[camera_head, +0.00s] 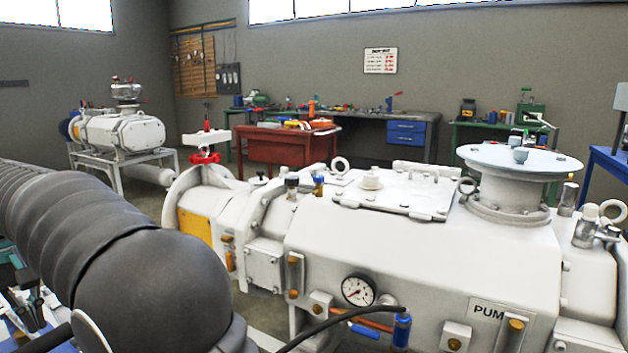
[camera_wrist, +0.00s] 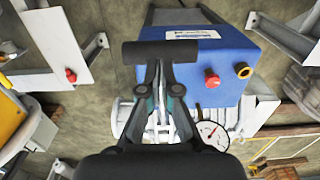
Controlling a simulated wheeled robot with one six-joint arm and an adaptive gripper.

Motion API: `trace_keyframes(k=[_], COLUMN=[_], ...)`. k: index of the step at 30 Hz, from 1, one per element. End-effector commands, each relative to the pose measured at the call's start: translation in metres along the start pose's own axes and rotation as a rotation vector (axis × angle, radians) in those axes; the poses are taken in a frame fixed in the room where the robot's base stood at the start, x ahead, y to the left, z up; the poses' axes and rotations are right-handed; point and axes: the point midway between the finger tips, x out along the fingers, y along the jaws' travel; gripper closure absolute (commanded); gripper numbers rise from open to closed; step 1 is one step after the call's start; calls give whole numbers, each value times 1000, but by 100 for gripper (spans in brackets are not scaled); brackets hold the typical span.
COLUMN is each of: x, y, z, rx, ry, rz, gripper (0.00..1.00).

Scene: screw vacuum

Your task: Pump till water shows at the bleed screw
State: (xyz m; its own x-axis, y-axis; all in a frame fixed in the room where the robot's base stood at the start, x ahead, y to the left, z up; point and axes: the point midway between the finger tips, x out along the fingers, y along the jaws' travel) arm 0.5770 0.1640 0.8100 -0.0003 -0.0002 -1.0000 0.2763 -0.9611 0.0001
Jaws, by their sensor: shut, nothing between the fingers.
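In the wrist view my gripper (camera_wrist: 160,68) is shut and empty, its tips at a horizontal black bar (camera_wrist: 135,53). The bar looks like a hand-pump handle; I cannot tell whether the tips touch it. Below is a blue tank (camera_wrist: 228,65) with a red cap (camera_wrist: 211,79), a brass-coloured fitting (camera_wrist: 243,70) and a white dial gauge (camera_wrist: 212,133). A metal linkage shows partly behind my fingers. In the head view the large white pump (camera_head: 420,250) carries another gauge (camera_head: 358,290). I cannot identify the bleed screw or see any water.
My dark arm fills the head view's lower left. A black hose (camera_head: 335,318) runs in front of the white pump. A red valve handwheel (camera_head: 205,157) stands at its left end. A red workbench (camera_head: 283,145) is behind. In the wrist view, grey metal frames surround the blue tank.

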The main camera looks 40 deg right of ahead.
Motion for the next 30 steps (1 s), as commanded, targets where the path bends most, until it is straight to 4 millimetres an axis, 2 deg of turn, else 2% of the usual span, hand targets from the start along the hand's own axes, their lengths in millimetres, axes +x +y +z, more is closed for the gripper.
trace_keyframes(k=[9, 30], x=[2, 38], y=[0, 0], z=[0, 0], rx=[0, 0], ry=[0, 0], rz=[0, 0], gripper=[100, 100])
